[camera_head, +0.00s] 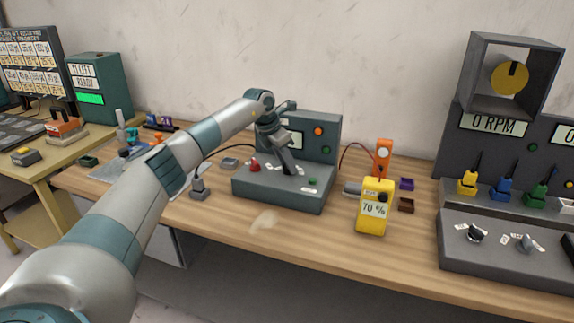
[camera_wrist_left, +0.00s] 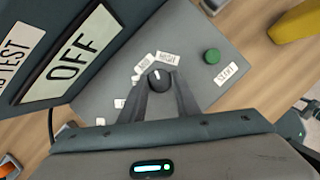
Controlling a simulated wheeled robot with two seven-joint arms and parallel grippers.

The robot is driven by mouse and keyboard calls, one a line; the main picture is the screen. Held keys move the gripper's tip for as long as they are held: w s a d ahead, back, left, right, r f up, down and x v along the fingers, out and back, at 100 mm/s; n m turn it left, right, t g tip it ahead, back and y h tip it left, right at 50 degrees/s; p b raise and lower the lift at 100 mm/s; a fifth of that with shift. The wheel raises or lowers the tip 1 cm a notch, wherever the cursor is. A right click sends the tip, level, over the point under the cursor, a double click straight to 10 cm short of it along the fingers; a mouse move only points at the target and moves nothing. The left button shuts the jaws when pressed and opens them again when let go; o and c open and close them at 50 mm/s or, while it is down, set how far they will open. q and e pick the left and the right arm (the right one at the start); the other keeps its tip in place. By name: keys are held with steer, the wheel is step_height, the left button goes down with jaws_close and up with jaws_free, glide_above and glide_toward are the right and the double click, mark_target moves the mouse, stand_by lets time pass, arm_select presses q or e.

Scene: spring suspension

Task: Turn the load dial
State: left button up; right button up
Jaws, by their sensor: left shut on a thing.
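The load dial is a small black knob (camera_wrist_left: 159,81) with a white pointer line, on the sloped front panel of the grey-green test box (camera_head: 277,190). In the left wrist view its pointer is directed up, between the "MID" label (camera_wrist_left: 144,65) and the "HIGH" label (camera_wrist_left: 167,57). My left gripper (camera_wrist_left: 160,84) is shut on the dial, one finger on each side. In the head view my left gripper (camera_head: 288,168) comes down on the panel and hides the dial. A third label (camera_wrist_left: 119,103) is partly hidden by a finger. My right gripper is not in view.
A green button (camera_wrist_left: 211,56) with a "START" label is beside the dial. The box display (camera_wrist_left: 70,58) reads "OFF". A red knob (camera_head: 254,164) is left of my gripper. A yellow meter (camera_head: 374,207) reading "70 %" stands to the right. Bare bench is in front.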

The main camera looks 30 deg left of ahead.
arm_select(q)
steer(key=m, duration=0.1)
steer(key=m+h+b, duration=0.1)
steer(key=m, duration=0.1)
steer(key=shift+w+a+m+g, duration=0.15)
steer(key=shift+m+g, duration=0.15)
steer(key=shift+m+g+h, duration=0.3)
steer(key=shift+m+h, duration=0.1)
steer(key=shift+m, duration=0.6)
steer(key=shift+r+b, duration=0.1)
steer(key=shift+b, duration=0.25)
steer(key=shift+m, duration=0.9)
steer(key=shift+w+b, duration=0.1)
steer(key=shift+b, duration=0.2)
steer(key=shift+a+g, duration=0.1)
steer(key=shift+g, duration=0.2)
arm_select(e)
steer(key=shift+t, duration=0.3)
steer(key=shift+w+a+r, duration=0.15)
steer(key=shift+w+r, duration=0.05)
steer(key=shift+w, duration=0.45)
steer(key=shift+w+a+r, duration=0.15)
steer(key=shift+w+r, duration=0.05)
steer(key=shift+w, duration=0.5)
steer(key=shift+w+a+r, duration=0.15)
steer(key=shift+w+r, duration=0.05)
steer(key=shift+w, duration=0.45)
